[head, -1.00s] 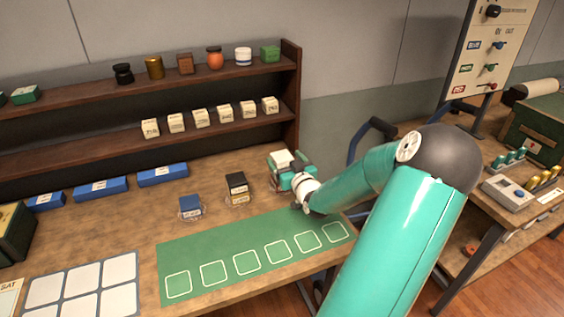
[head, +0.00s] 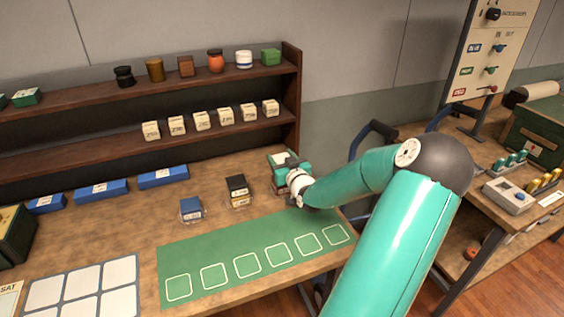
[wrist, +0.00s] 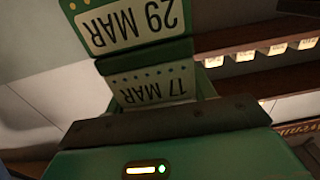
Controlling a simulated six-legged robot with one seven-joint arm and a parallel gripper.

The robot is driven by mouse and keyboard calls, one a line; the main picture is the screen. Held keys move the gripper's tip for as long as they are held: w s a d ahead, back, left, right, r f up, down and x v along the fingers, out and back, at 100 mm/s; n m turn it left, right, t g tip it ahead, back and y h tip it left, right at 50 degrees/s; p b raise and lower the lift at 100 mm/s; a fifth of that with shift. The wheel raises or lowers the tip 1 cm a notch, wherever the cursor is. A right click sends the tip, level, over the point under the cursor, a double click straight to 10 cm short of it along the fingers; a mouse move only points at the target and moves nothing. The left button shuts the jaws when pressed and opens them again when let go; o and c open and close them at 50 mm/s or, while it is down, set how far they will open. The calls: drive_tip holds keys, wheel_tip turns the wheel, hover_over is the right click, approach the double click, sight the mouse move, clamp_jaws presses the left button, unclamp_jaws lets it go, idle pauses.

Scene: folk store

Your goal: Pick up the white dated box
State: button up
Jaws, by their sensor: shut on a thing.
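My gripper (head: 287,167) is at the back right of the table, at the right end of the row of small boxes, and is shut on a dated box. In the wrist view the dated box (wrist: 125,28) shows a white label reading "29 MAR", upside down, with green edges. A second label (wrist: 150,88) reading "17 MAR" shows just below it; I cannot tell whether it is a separate box. The gripper hides much of the box in the head view, and I cannot tell whether it is clear of the table.
A black box (head: 237,184) and a blue box (head: 190,205) stand left of the gripper. A green mat (head: 200,255) with outlined squares lies in front. Several cream labelled boxes (head: 200,121) sit on the shelf (head: 220,133) behind. Blue trays (head: 163,176) lie further left.

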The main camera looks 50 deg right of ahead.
sight(281, 158)
drive_tip(key=shift+r, duration=0.1)
drive_tip(key=shift+r, duration=0.55)
wheel_tip(281, 158, up, 2)
drive_tip(key=shift+a+r, duration=0.1)
drive_tip(key=shift+r, duration=0.05)
drive_tip(key=a+r, duration=0.1)
drive_tip(key=s+a+r, duration=0.1)
drive_tip(key=r, duration=0.1)
drive_tip(key=s+a+r, duration=0.1)
drive_tip(key=r, duration=0.1)
drive_tip(key=shift+s+a, duration=0.1)
drive_tip(key=shift+a, duration=0.25)
drive_tip(key=s+a+r, duration=0.4)
drive_tip(key=a, duration=0.4)
drive_tip(key=shift+s+a+r, duration=0.15)
drive_tip(key=shift+s+r, duration=0.05)
drive_tip(key=shift+s, duration=0.15)
